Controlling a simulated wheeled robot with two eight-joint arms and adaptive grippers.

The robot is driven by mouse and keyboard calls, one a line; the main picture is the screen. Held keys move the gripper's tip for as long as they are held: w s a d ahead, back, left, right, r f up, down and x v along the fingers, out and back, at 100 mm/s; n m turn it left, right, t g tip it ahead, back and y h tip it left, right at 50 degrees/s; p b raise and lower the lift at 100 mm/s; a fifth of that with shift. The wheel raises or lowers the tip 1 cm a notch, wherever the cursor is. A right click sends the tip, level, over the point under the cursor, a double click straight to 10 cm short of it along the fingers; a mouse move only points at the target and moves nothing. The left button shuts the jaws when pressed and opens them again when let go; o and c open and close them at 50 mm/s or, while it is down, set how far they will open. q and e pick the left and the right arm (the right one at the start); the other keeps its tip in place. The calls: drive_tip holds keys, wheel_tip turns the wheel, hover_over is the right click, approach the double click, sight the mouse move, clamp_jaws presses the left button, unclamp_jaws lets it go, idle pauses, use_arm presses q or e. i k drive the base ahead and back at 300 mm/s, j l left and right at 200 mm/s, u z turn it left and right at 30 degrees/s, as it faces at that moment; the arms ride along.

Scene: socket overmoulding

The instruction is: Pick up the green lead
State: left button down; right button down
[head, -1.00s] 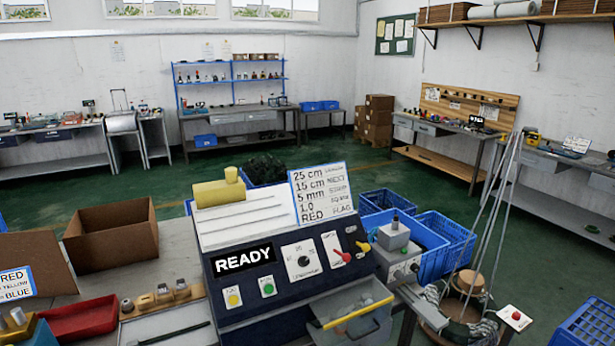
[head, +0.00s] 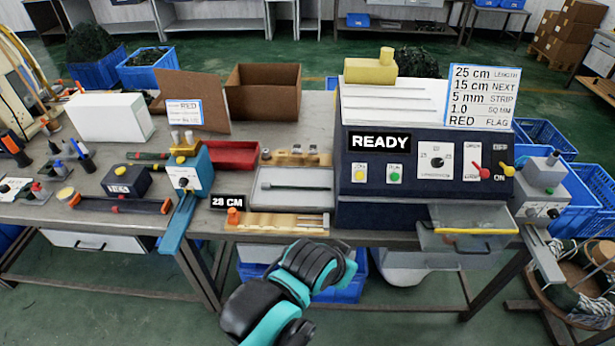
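Dark green coiled material lies in a blue crate (head: 150,58) at the back left and on the round wooden stand (head: 585,262) at the lower right. One of my black and teal arms shows at the bottom centre, in front of the table edge. No gripper fingertips show, so neither gripper is in view.
The control machine (head: 420,150) reads READY, with a clear drawer (head: 468,240) at its front. Blue crates (head: 592,186) stand at the right.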

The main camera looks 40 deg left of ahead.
sight(264, 186)
drive_tip(key=i+j+u, duration=0.1)
drive_tip(key=j+u, duration=0.3)
drive_tip(key=i+j+u, duration=0.1)
drive_tip(key=u, duration=0.25)
drive_tip(key=i+j+u, duration=0.2)
drive_tip(key=u, duration=0.2)
drive_tip(key=i+z, duration=0.15)
drive_tip(key=z, duration=0.35)
drive_tip(key=i+j+z, duration=0.1)
drive_tip(key=z, duration=0.4)
